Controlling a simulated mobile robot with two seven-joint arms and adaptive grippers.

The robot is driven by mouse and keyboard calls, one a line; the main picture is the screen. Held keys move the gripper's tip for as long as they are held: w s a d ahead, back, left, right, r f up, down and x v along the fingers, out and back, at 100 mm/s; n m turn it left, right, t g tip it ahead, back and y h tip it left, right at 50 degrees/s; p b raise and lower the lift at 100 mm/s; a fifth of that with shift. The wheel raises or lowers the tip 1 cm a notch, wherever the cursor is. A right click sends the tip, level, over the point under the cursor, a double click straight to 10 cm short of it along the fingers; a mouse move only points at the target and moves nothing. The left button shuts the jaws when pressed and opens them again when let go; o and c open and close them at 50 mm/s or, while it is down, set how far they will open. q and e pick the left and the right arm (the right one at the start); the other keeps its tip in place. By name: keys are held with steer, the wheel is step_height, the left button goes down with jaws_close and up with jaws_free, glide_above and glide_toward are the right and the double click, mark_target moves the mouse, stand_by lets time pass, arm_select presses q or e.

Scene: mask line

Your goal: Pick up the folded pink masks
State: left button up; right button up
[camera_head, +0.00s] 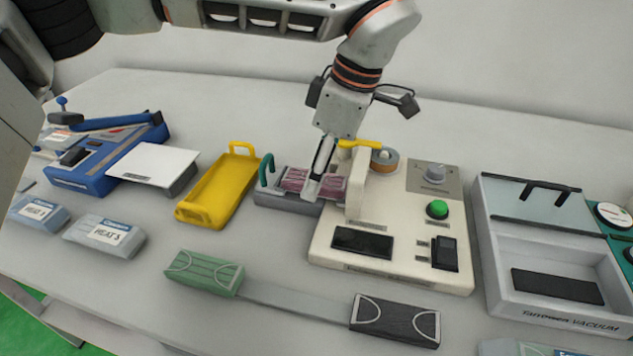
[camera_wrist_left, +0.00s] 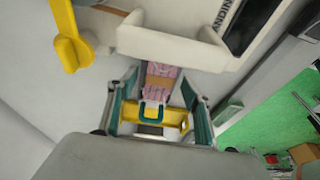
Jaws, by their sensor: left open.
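The folded pink masks (camera_head: 293,178) lie in a small grey tray (camera_head: 285,201) with a green handle, beside the cream machine. Part of them is hidden behind my left gripper (camera_head: 317,180), which comes down from above over the tray. In the left wrist view the masks (camera_wrist_left: 162,80) show between the two spread fingers of my left gripper (camera_wrist_left: 158,93), with an orange-brown band across them. The gripper is open; I cannot tell whether a finger touches the masks. My right gripper is not in view.
The cream machine (camera_head: 395,262) with a green button stands right of the tray, its upright part close to my gripper. A yellow tray (camera_head: 215,192) stands left. A blue device (camera_head: 98,170) is farther left, a vacuum box (camera_head: 560,305) at right.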

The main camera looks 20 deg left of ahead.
arm_select(q)
steer(key=shift+f, duration=0.1)
steer(key=c, duration=0.9)
steer(key=shift+c, duration=0.4)
